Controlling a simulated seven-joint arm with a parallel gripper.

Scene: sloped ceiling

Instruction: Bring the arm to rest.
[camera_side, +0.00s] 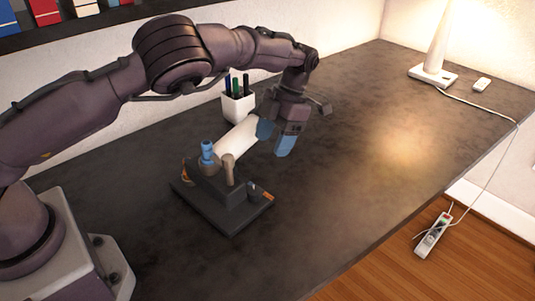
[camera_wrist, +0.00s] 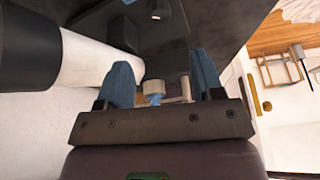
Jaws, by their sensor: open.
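My gripper (camera_side: 275,138) is open, with its blue fingers pointing down above the dark table (camera_side: 350,150). In the wrist view my gripper (camera_wrist: 163,78) shows its two fingers apart, with nothing clearly held between them. A black stand (camera_side: 232,208) with a blue-topped post (camera_side: 207,152), a beige post (camera_side: 229,170) and orange marks sits to the lower left of my gripper. A white tube (camera_side: 238,138) slants up from it towards my left finger. The tube (camera_wrist: 90,58) has a black end in the wrist view. I cannot tell whether the finger touches it.
A white pen cup (camera_side: 238,108) stands behind my gripper, near the wall. A white lamp (camera_side: 434,72) and a small white object (camera_side: 482,84) stand at the far right. A cord runs down to a power strip (camera_side: 433,236) on the floor.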

